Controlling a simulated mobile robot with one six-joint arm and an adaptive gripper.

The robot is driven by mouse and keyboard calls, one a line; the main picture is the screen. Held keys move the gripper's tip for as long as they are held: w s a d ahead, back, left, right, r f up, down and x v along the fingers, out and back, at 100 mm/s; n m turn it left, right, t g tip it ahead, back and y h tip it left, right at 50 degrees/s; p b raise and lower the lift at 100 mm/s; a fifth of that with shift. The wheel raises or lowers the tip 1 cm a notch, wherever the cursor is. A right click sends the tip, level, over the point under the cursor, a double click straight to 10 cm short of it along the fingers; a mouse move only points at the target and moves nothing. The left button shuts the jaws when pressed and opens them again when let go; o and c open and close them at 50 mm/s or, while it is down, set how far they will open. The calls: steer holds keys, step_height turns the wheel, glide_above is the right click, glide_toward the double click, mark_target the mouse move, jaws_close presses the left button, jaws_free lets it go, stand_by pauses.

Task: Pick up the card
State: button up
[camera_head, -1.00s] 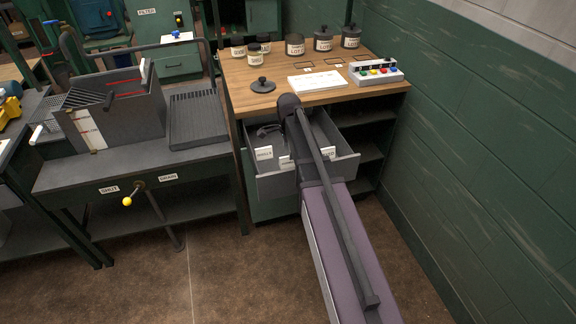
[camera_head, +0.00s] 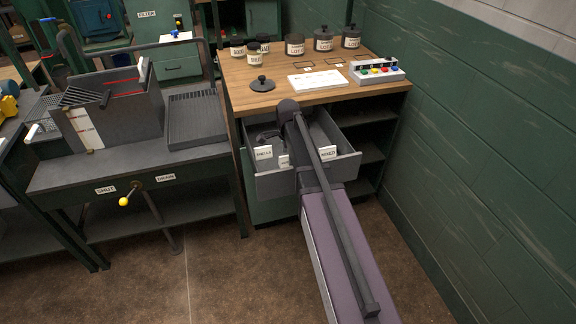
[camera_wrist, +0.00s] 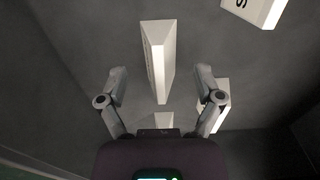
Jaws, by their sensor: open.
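Several white label cards are in the open grey drawer (camera_head: 280,186). In the head view, one card (camera_head: 263,153) is at the left, a smaller-looking one (camera_head: 284,161) is beside my arm, and one reading "MIXED" (camera_head: 326,155) is at the right. In the wrist view, a white card (camera_wrist: 158,60) is seen nearly edge-on between my fingers, with a gap on each side. Other white pieces show at the top right (camera_wrist: 262,10), behind the right finger (camera_wrist: 223,103) and low in the middle (camera_wrist: 163,122). My gripper (camera_wrist: 161,74) is open and empty.
The drawer sits under a wooden worktop (camera_head: 270,102) with jars (camera_head: 323,40), a white board (camera_head: 317,80) and a button box (camera_head: 377,71). A dark bench (camera_head: 130,170) stands left. A green wall (camera_head: 490,130) is close on the right.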

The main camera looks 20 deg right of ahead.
steer(key=shift+f+b, duration=0.75)
steer(key=shift+f, duration=0.3)
steer(key=c, duration=1)
